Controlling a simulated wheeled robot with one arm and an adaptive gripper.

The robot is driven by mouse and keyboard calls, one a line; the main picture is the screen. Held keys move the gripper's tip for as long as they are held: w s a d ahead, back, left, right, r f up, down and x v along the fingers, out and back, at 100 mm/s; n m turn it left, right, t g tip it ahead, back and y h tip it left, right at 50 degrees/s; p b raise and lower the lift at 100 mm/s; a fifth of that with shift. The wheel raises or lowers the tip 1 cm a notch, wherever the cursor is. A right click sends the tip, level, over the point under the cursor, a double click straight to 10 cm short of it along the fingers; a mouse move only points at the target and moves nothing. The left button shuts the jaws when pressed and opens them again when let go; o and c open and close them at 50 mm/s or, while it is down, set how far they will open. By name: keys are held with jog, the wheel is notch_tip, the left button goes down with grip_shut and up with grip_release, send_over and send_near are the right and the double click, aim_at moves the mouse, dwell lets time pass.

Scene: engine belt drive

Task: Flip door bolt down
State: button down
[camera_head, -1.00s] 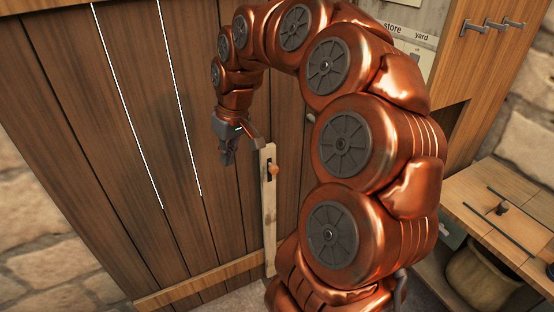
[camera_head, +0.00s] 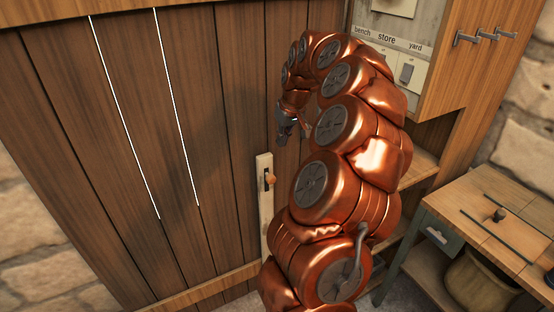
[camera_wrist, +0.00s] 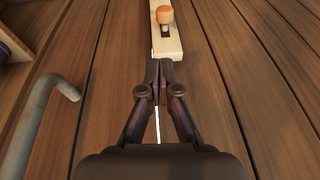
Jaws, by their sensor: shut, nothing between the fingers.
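The door bolt is a pale wooden strip (camera_head: 265,215) upright on the brown plank door (camera_head: 120,130), with a rounded orange-brown knob (camera_head: 270,179) in a dark slot near its top. In the wrist view the knob (camera_wrist: 165,15) and the end of the pale strip (camera_wrist: 170,46) lie just beyond my fingertips. My gripper (camera_head: 284,132) is above the strip in the head view, partly hidden by my arm. In the wrist view my gripper (camera_wrist: 160,66) is shut and empty, its tips close to the strip's end; whether they touch is unclear.
A grey bent handle (camera_wrist: 45,110) stands left of my gripper in the wrist view. A labelled switch panel (camera_head: 405,55), a wooden cabinet with hooks (camera_head: 480,36) and a workbench (camera_head: 490,215) stand at the right. The door planks left of the bolt are clear.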

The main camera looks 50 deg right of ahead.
jog(key=p, duration=0.4)
send_over(275, 180)
notch_tip(275, 180, down, 12)
jog(key=shift+w+r, duration=0.1)
jog(key=shift+w, duration=0.05)
jog(key=shift+f, duration=0.7)
notch_tip(275, 180, down, 7)
jog(key=b, duration=0.5)
jog(key=shift+a+r, duration=0.1)
jog(key=shift+r, duration=0.05)
jog(key=shift+r, duration=0.15)
jog(key=shift+r, duration=0.3)
jog(key=b+v, duration=0.3)
jog(key=v, duration=1)
jog(key=shift+w+d+r, duration=0.3)
jog(key=shift+w+d, duration=0.05)
jog(key=shift+d, duration=0.05)
